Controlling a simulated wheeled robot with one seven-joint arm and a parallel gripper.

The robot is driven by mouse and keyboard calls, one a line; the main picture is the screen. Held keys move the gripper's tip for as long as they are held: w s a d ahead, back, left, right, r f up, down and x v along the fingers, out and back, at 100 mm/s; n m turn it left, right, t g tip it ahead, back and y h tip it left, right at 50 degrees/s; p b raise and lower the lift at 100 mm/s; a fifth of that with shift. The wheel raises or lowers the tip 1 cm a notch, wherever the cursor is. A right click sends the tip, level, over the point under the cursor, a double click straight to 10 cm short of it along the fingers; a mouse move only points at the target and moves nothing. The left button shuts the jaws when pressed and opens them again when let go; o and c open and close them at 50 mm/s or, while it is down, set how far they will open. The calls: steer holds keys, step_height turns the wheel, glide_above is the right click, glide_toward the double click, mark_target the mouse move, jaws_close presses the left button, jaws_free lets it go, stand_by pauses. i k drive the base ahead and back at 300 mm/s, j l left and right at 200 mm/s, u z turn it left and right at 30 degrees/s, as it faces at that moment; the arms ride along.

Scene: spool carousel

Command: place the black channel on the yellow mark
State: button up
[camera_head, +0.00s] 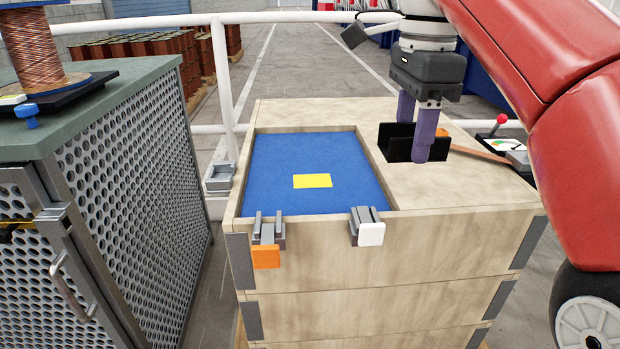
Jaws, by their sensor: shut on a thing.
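The black channel (397,146) is at the right part of the wooden crate top, beside the blue recess. My gripper (414,140) points down with its purple fingers shut on the channel, one finger in front and one behind. Whether the channel touches the wood or hangs just above it, I cannot tell. The yellow mark (312,181) is a bare rectangle on the blue floor (290,155) of the recess, left of and nearer than the channel.
The recess has a raised wooden rim. A clip with an orange tab (266,257) and one with a white tab (371,234) sit on the front edge. A perforated cabinet (130,180) carrying a copper spool (30,48) stands left. A brown strap (480,153) lies right of my gripper.

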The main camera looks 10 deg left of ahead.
mark_target(313, 181)
steer(key=i+j, duration=0.7)
steer(key=j, duration=0.15)
